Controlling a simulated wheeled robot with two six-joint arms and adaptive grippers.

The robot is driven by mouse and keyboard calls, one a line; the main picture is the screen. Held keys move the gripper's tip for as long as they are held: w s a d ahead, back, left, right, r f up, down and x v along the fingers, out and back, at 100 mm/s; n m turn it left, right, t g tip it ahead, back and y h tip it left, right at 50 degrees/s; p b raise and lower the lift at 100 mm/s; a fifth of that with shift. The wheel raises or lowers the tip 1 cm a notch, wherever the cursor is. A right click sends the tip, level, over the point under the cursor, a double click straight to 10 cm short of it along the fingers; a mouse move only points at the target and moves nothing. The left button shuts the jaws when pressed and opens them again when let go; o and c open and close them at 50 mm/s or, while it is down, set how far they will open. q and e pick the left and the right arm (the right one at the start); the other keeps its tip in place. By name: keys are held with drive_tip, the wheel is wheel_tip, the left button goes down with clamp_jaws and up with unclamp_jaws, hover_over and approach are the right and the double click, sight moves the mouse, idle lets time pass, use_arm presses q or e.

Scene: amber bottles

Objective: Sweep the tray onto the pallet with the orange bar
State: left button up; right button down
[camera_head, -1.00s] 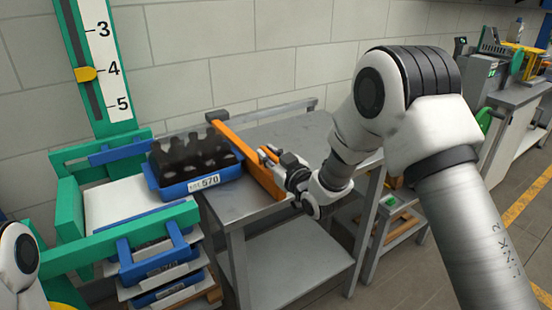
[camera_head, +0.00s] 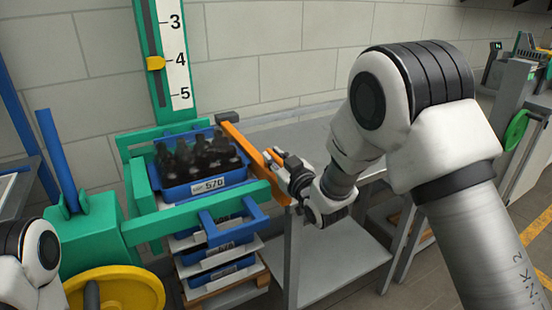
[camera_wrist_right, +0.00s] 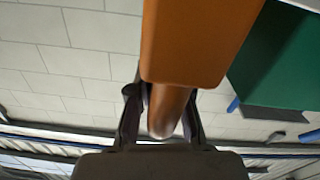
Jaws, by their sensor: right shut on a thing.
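The blue tray (camera_head: 205,187) holds several dark bottles (camera_head: 195,157) and has a label reading 570 on its front. It sits inside the green frame at the top of the pallet stack (camera_head: 215,262). The orange bar (camera_head: 252,158) slants along the tray's right side; I cannot tell if it touches the tray. My right gripper (camera_head: 278,168) is shut on the bar's handle. In the right wrist view the orange bar (camera_wrist_right: 200,40) extends away from the gripper (camera_wrist_right: 160,125), with its round handle between the fingers. My left gripper is out of view; only part of my left arm shows.
The grey table (camera_head: 290,138) right of the stack is bare where visible. A yellow wheel (camera_head: 118,290) is at the lower left.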

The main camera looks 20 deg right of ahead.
drive_tip(key=shift+a+f, duration=0.1)
drive_tip(key=c, duration=1.1)
unclamp_jaws()
drive_tip(key=shift+a, duration=0.3)
drive_tip(key=shift+s+d, duration=0.15)
drive_tip(key=shift+d, duration=0.05)
drive_tip(key=v, duration=1.1)
drive_tip(key=shift+s, duration=0.3)
